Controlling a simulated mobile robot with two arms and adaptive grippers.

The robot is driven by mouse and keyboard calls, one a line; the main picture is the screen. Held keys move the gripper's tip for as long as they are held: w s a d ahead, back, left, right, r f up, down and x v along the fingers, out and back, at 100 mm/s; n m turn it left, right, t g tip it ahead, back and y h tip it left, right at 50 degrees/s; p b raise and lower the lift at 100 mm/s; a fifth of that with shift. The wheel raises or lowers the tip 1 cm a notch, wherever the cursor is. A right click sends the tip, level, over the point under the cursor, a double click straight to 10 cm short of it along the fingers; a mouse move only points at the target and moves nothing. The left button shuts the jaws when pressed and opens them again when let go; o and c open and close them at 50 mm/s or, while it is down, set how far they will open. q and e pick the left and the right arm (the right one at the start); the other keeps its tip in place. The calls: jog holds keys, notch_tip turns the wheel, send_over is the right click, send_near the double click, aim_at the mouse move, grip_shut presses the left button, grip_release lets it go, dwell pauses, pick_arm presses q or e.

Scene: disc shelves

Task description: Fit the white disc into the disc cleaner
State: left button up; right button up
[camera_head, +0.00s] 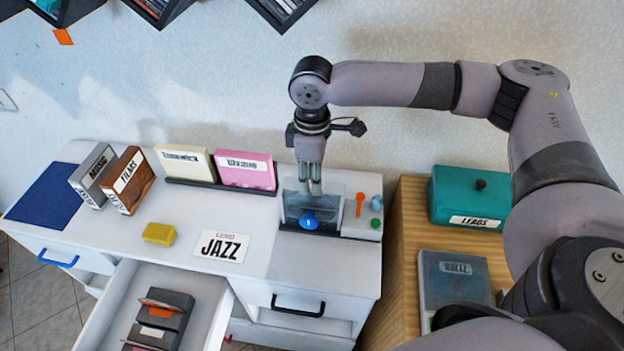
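The disc cleaner (350,228) appears to be the pale unit with a dark, partly transparent box and a blue knob at the right end of the white desk. My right gripper (312,188) points down from above, with its fingertips at the box's top opening. The fingers look close together, but whether they are shut or hold anything is unclear. I cannot make out the white disc; it may be hidden by the fingers or the box. My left gripper is not in view.
The desk (290,252) holds a JAZZ card (221,246), a yellow block (159,234), and labelled cases at the back. An open drawer (205,325) with dark cases juts out in front. A wooden cabinet (403,255) with a teal box (468,197) stands right.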

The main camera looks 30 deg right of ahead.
notch_tip(320, 180, up, 12)
jog(key=shift+r+b, duration=0.15)
jog(key=shift+b, duration=0.3)
dwell(0.4)
